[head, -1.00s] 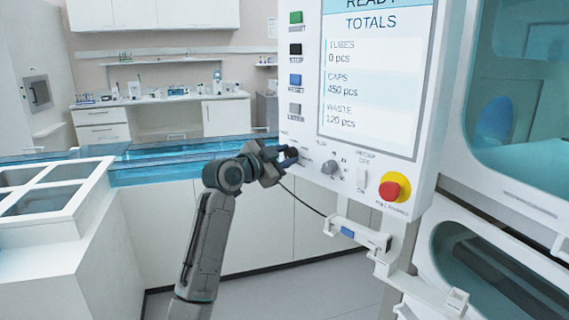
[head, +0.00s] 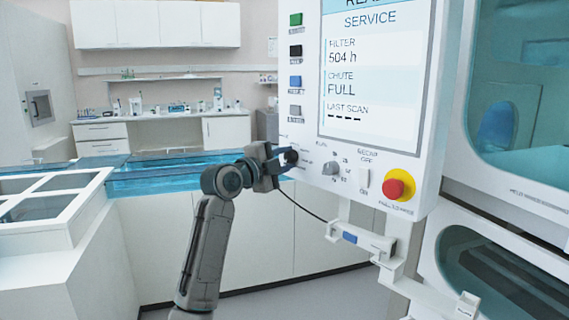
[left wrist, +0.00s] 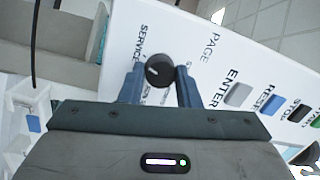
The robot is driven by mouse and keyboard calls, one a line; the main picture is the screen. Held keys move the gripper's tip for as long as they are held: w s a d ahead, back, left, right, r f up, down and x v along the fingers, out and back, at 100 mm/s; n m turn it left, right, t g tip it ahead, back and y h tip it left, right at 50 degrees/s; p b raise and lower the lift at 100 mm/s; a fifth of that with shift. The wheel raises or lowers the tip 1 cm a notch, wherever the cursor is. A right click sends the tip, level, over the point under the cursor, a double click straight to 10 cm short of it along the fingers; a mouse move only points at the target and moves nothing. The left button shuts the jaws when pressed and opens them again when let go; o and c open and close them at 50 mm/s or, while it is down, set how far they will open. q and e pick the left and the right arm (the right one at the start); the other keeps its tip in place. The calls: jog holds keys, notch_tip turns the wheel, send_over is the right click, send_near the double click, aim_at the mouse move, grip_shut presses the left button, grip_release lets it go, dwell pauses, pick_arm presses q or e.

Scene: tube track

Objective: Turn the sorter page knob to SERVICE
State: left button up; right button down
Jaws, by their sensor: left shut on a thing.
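The page knob (left wrist: 159,70) is a round black knob with a white pointer line, on the white control panel (left wrist: 200,60) in the left wrist view. The word SERVICE is printed beside it. In the head view the knob (head: 291,157) sits at the panel's lower left. My left gripper (left wrist: 160,82) is shut on the knob, one finger at each side. It also shows in the head view (head: 284,158). The screen (head: 370,75) on the panel reads SERVICE, with lines for filter 504 h, chute FULL and last scan. My right gripper is in neither view.
A red emergency button (head: 397,187) on a yellow base, a grey knob (head: 331,170) and a white switch (head: 363,180) are right of the page knob. Coloured buttons (head: 295,80) line the panel's left side. A scanner-like holder (head: 350,236) hangs below.

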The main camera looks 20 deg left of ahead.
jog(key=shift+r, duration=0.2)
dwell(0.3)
pick_arm(q)
jog(key=o, duration=1)
jog(key=shift+s+a, duration=0.15)
jog(key=shift+s, duration=0.1)
jog(key=b+v, duration=0.1)
jog(key=v, duration=0.9)
jog(key=shift+s+f, duration=0.1)
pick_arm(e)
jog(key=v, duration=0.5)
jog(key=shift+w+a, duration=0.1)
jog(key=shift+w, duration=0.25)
